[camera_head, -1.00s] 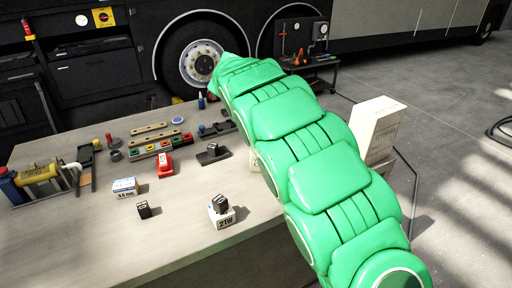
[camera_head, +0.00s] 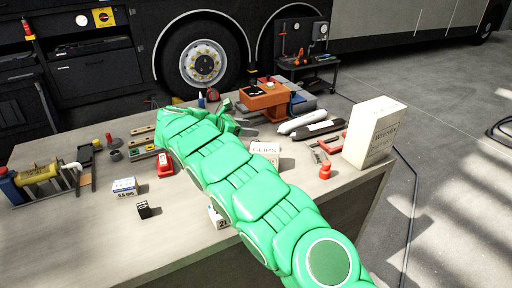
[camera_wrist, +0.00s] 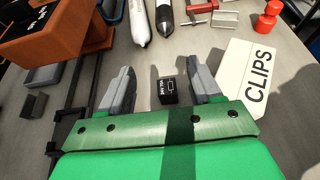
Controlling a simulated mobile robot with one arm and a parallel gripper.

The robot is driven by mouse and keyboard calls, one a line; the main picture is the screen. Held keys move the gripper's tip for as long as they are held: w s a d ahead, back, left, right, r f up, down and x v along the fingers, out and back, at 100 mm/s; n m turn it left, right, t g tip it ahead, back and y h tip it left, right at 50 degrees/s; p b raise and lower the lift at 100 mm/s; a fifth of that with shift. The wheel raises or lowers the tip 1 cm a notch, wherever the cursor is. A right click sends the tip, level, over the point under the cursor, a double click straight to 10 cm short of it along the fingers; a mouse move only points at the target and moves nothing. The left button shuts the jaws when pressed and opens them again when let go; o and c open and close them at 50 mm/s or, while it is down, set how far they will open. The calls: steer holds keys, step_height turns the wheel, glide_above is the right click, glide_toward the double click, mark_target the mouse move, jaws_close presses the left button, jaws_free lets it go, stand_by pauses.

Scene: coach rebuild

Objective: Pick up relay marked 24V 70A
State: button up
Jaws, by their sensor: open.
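In the wrist view a small black relay (camera_wrist: 168,91) lies on the table between my gripper's fingers (camera_wrist: 168,88). White print on its face appears upside down and is too small to read surely. My gripper is open, with a gap on each side of the relay. In the wrist view a dark block (camera_wrist: 35,105) lies at the left, also unreadable.
A white CLIPS box (camera_wrist: 246,80) stands close to the right finger. A brown-orange bin (camera_wrist: 70,25) and a dark rail (camera_wrist: 80,100) are at the left. Two long tubes (camera_head: 308,128) lie beyond. A tall white carton (camera_head: 373,132) stands at the table's right edge.

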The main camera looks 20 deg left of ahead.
steer(key=shift+f, duration=1.6)
step_height(320, 180, down, 4)
steer(key=shift+w+d+r, duration=0.1)
steer(key=shift+w+d, duration=0.55)
steer(key=shift+w+d+f, duration=0.35)
steer(key=shift+d, duration=0.05)
steer(key=c, duration=1)
steer(key=shift+c, duration=0.2)
steer(key=shift+r, duration=0.15)
